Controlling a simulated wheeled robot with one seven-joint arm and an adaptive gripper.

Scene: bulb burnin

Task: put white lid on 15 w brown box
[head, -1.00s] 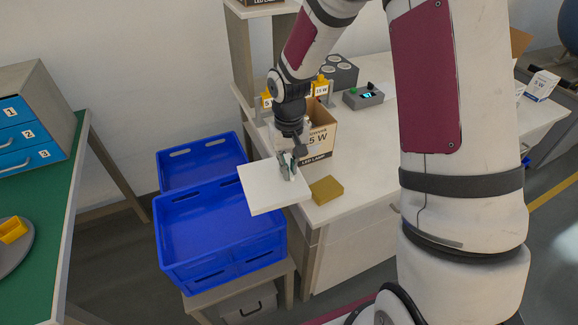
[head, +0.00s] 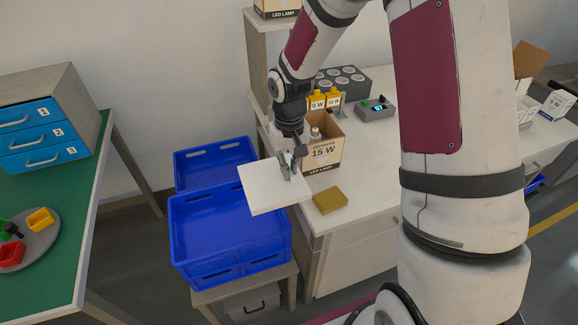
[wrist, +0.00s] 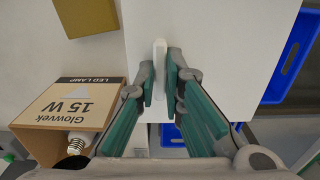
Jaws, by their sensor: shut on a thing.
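My gripper (head: 289,163) is shut on the raised grip of the white lid (head: 262,190), a flat square panel. The lid is held level above the blue crates, left of the 15 W brown box. In the wrist view the fingers (wrist: 160,88) pinch the lid's narrow handle, and the lid (wrist: 205,40) spreads out beyond them. The 15 W brown box (head: 322,158) stands open-topped on the white workbench. A bulb shows inside the box; my gripper hides part of its left side. The box also shows at the left in the wrist view (wrist: 62,103).
Two blue crates (head: 228,262) stand below the lid. A mustard block (head: 330,201) lies on the workbench (head: 365,195) before the box. Yellow-topped 9 W and 18 W holders, a grey tester (head: 376,108) and a dark socket block stand behind. A green table with blue drawers is at left.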

